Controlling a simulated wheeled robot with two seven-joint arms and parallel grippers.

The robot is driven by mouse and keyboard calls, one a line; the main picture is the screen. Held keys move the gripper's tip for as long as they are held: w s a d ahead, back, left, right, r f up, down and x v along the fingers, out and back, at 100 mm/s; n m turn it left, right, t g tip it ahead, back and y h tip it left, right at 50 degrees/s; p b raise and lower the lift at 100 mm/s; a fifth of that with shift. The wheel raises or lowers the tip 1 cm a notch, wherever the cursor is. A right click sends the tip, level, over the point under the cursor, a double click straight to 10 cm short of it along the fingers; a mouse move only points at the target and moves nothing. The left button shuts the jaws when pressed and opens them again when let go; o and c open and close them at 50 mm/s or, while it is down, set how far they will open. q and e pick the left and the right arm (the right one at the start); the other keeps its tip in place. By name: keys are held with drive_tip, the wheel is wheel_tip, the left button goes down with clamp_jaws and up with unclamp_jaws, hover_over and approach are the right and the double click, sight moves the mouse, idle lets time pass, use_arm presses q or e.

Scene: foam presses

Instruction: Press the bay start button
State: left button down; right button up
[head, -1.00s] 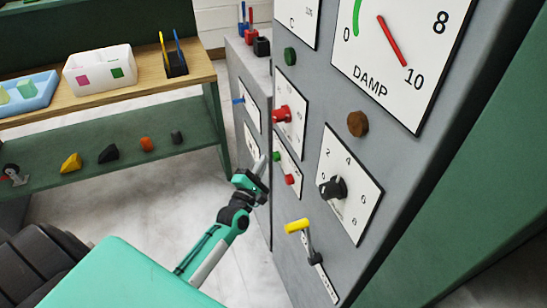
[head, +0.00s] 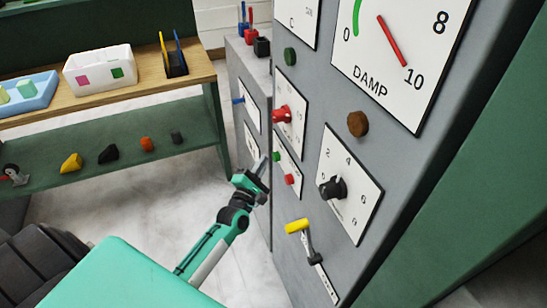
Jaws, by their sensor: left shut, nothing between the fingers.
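A grey press cabinet fills the right of the head view. A small white plate (head: 287,165) on it bears a green button (head: 277,156) above a red button (head: 289,179). I cannot read which of them is the start button. My left gripper (head: 261,167) is shut and empty, its tip just left of the green button. I cannot tell whether the tip touches it. My right gripper is not in view.
Near the plate are a red knob (head: 283,115), a black dial (head: 333,188) and a yellow-handled lever (head: 297,226). A damp gauge (head: 397,50) is above. A wooden bench (head: 200,74) with bins stands left; the floor (head: 130,205) between is clear.

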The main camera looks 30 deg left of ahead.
use_arm(q)
drive_tip(key=shift+w+d, duration=0.1)
idle(0.7)
drive_tip(key=shift+w+d, duration=0.2)
drive_tip(key=shift+w, duration=0.05)
drive_tip(key=shift+w+d, duration=0.35)
drive_tip(key=shift+w, duration=0.05)
idle(0.9)
drive_tip(key=shift+s+a, duration=0.1)
idle(0.3)
drive_tip(key=shift+s+a, duration=0.5)
drive_tip(key=shift+s, duration=0.15)
drive_tip(key=shift+a, duration=0.1)
drive_tip(key=s+a, duration=0.1)
drive_tip(key=s, duration=0.1)
drive_tip(key=s+a, duration=0.1)
drive_tip(key=a, duration=0.1)
drive_tip(key=shift+s, duration=0.4)
idle(0.5)
